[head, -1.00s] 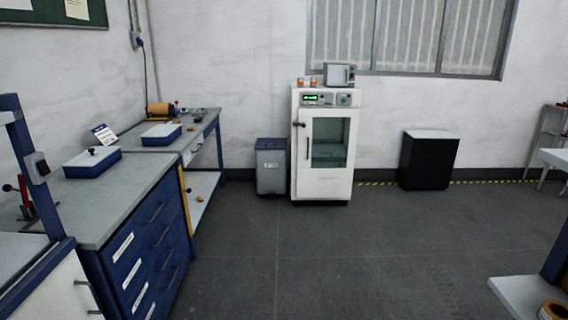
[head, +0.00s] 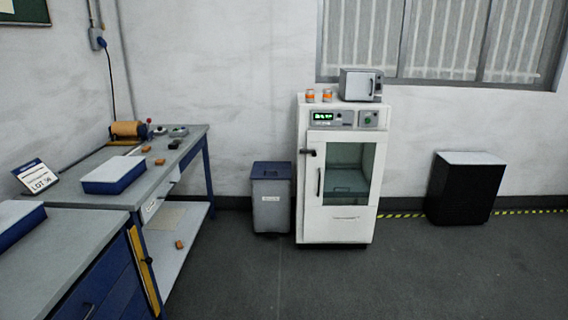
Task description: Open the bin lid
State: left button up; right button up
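A grey bin (head: 271,208) with a dark blue lid (head: 271,171) stands on the floor against the back wall, between the workbench and a white cabinet oven. The lid looks closed. A small pale label is on the bin's front. Another box-shaped black container (head: 462,192) with a light top stands further right by the wall; I cannot tell whether it is a bin. Neither of my grippers is in the head view.
The white oven (head: 338,222) stands right beside the grey bin. On the left are a workbench (head: 192,142) with a blue-sided tray (head: 113,175) and a blue drawer cabinet (head: 92,290). The grey floor (head: 400,280) in front is clear.

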aim_at(261, 169)
jog(key=i, duration=2.05)
jog(key=i+l+u, duration=0.1)
jog(key=i+u, duration=0.15)
jog(key=i, duration=1.55)
